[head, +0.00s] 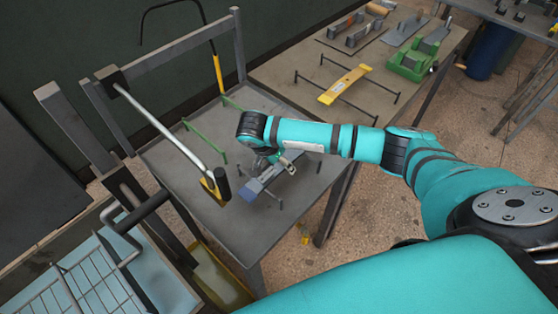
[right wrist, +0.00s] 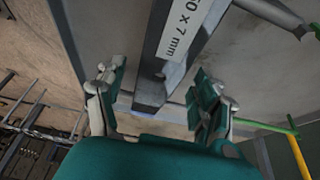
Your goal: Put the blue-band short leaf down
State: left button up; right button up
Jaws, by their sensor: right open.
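The short leaf (head: 252,188) is a grey bar with a bluish part near its end. In the head view it sits on low grey supports on the grey table, partly hidden by my right gripper (head: 269,161). In the right wrist view the grey bar (right wrist: 172,70) carries a white label ending in "0 x 7 mm". The fingers of my right gripper (right wrist: 157,95) stand apart on either side of the bar's end, with gaps showing. The gripper is open. Whether the bar has a blue band is unclear in the wrist view. My left gripper is in neither view.
Green rods (head: 202,142) stand on the table (head: 190,165) behind the gripper. A long lever (head: 170,135) with a black grip rises left of it. A yellow bar (head: 345,84) lies on a rack on the back table. A wire basket (head: 100,285) is at lower left.

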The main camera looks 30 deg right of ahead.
jog(key=b+v, duration=0.1)
jog(key=v, duration=0.7)
jog(key=shift+r, duration=0.2)
jog(key=p+v, duration=0.1)
jog(key=v, duration=0.3)
jog(key=shift+r, duration=0.2)
jog(key=shift+s+f, duration=0.15)
